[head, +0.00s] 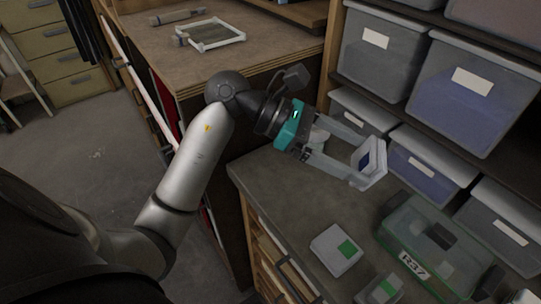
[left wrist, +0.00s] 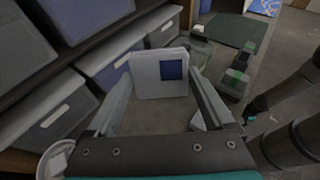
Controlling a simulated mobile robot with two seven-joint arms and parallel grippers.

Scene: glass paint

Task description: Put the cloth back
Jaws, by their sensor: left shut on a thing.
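A small white folded square with a dark blue patch, which looks like the cloth (head: 367,158), is held in my left gripper (head: 360,165). The gripper is shut on it, above the grey bench and in front of the shelf boxes. In the left wrist view the cloth (left wrist: 147,78) stands upright between the two fingers, its blue patch at upper right. A similar white square with a green patch (head: 331,252) lies on the bench below.
Lidded grey boxes stand on the shelves, one (head: 428,168) close behind the held cloth. A green clear case (head: 433,246) marked R37 and another green-patched item (head: 380,290) are on the grey bench (head: 285,190). A wooden table (head: 259,50) carries a white frame (head: 211,35).

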